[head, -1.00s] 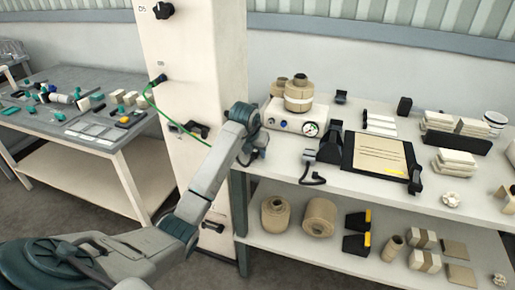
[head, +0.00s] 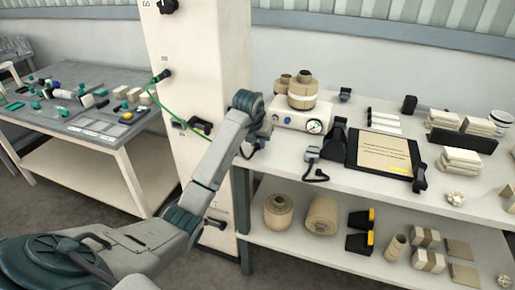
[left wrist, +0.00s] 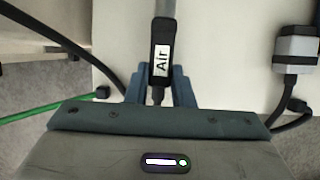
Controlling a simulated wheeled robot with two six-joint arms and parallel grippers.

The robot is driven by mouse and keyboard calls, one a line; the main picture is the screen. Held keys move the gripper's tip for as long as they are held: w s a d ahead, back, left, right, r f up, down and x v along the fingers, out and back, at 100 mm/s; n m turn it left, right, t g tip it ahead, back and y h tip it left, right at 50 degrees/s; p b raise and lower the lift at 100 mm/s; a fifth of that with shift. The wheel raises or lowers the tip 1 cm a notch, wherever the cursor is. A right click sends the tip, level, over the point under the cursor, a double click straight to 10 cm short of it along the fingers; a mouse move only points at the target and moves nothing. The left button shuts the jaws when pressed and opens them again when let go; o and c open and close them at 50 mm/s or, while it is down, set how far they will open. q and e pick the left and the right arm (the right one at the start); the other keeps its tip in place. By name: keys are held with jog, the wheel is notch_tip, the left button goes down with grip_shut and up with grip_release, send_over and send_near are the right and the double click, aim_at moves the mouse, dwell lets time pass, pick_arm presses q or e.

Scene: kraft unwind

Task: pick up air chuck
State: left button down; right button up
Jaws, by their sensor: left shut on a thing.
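The air chuck (left wrist: 162,62) is a black piece with a white "Air" label and a grey stem at its top in the left wrist view. It sits between the blue fingers of my left gripper (left wrist: 160,92), which is shut on it. In the head view my left gripper (head: 258,138) is at the left end of the white workbench, beside the white column. The chuck cannot be made out there, as the wrist and gripper cover it. My right gripper is in neither view.
The white bench (head: 262,163) holds a gauge box (head: 290,118), a black-framed board (head: 383,153) and a grey block with black cable (head: 313,153). A green hose (head: 155,100) hangs from the white column (head: 205,60). A grey table (head: 100,155) with small parts stands left.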

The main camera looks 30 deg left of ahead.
pick_arm(q)
jog(key=s+d+r+p, duration=0.1)
jog(key=s+d, duration=0.2)
jog(key=s, duration=0.4)
jog(key=s+d+r+p, duration=0.1)
jog(key=s+d, duration=0.1)
jog(key=s, duration=0.6)
jog(key=shift+d+r, duration=0.35)
jog(key=shift+d, duration=0.05)
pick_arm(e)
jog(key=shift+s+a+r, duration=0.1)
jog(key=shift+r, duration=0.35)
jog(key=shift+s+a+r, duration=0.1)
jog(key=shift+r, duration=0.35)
pick_arm(q)
jog(key=shift+p, duration=0.3)
